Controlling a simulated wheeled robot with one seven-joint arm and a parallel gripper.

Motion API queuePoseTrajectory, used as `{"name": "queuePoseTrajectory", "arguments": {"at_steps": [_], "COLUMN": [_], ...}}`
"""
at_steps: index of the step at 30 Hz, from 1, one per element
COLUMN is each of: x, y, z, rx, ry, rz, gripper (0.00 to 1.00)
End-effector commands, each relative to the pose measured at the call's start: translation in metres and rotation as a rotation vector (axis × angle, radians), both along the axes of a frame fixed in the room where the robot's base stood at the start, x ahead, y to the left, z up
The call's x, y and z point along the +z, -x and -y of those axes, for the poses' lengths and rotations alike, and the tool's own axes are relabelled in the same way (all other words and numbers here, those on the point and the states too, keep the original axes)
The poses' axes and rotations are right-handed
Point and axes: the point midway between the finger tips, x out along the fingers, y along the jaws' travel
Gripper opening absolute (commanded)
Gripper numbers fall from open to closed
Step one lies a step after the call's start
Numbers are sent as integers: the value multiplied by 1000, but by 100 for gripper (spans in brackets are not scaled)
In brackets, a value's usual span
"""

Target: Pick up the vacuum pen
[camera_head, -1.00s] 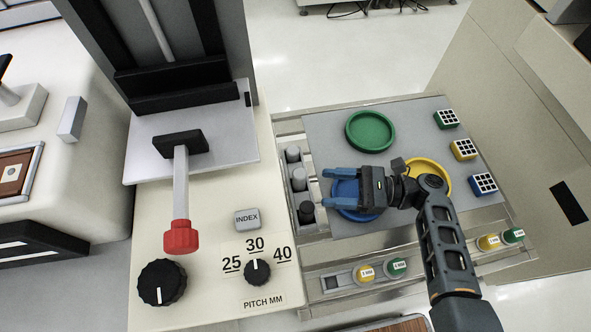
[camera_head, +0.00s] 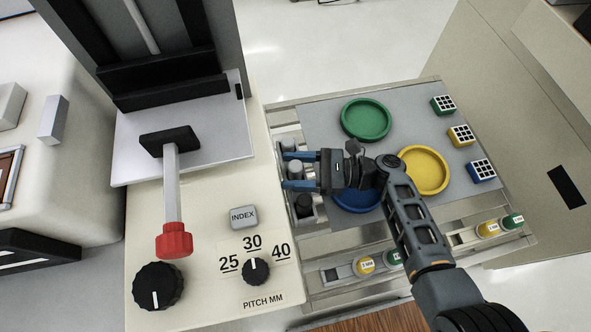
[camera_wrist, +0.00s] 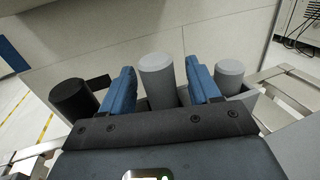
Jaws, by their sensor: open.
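Several upright cylinders stand in a rack at the tray table's left edge, and I cannot tell for certain which is the vacuum pen. The middle light-grey cylinder (camera_head: 295,169) is between the fingers of my open gripper (camera_head: 292,170). In the wrist view this grey cylinder (camera_wrist: 159,80) rises between the two blue fingers (camera_wrist: 160,86), with a gap on each side. A black cylinder (camera_wrist: 74,99) stands left of the fingers, and another grey cylinder (camera_wrist: 229,76) stands right of them.
Green (camera_head: 366,119), yellow (camera_head: 424,170) and blue (camera_head: 357,202) round dishes sit on the grey mat (camera_head: 411,127); my arm crosses over it.

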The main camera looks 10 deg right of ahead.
Motion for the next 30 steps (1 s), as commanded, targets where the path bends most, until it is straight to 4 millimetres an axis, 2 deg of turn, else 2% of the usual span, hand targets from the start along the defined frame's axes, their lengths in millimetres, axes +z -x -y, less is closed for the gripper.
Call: {"name": "queuePoseTrajectory", "arguments": {"at_steps": [5,21,30], "x": [0,0,2], "y": [0,0,0], "z": [0,0,0], "rx": [0,0,0], "ry": [0,0,0], "rz": [0,0,1], "gripper": [60,8,6]}}
